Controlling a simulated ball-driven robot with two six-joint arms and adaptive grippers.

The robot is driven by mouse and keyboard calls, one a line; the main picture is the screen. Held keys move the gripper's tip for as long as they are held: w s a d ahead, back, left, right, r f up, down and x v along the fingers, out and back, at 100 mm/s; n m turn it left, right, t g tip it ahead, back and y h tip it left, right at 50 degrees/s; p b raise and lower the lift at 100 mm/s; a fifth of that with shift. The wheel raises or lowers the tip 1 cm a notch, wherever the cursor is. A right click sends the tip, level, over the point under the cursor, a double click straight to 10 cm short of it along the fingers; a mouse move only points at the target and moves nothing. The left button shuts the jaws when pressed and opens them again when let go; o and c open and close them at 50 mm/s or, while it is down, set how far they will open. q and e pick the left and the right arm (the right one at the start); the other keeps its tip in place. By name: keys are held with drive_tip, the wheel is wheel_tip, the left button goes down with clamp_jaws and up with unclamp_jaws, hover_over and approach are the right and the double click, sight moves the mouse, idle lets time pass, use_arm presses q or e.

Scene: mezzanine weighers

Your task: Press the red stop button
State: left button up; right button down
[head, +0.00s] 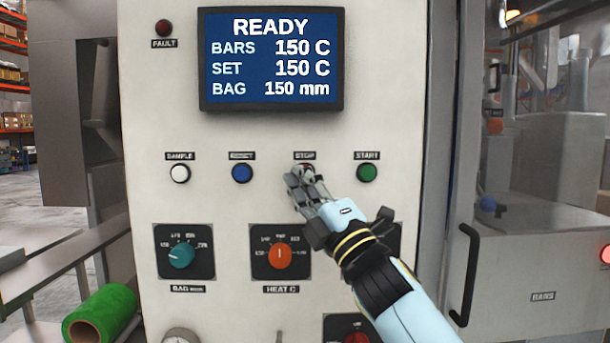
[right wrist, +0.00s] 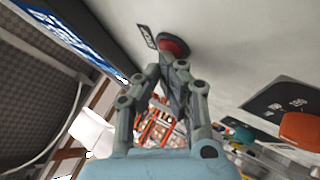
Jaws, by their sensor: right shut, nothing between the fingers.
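The red stop button (right wrist: 174,46) sits on the pale panel beside its small dark label, and shows clearly in the right wrist view. In the head view it lies under the STOP label (head: 304,155) and is mostly hidden behind my right gripper (head: 303,176). My right gripper is shut and empty, its fingertips (right wrist: 168,60) right at the button's edge in the right wrist view. I cannot tell whether they touch it. My left gripper is not in view.
A white button (head: 180,173), a blue button (head: 242,172) and a green start button (head: 367,172) share the row. A teal knob (head: 181,256) and an orange knob (head: 280,255) sit below. The screen (head: 271,58) above reads READY. A door handle (head: 465,275) stands at right.

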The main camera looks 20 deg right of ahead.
idle(0.3)
drive_tip(key=shift+s+a+p, duration=0.25)
drive_tip(key=shift+s+p, duration=0.15)
drive_tip(key=shift+s, duration=0.4)
drive_tip(key=s+p, duration=0.1)
drive_tip(key=s, duration=0.1)
drive_tip(key=s+a+p, duration=0.1)
drive_tip(key=s, duration=0.1)
drive_tip(key=shift+s+a, duration=0.2)
drive_tip(key=shift+s, duration=0.2)
idle(0.3)
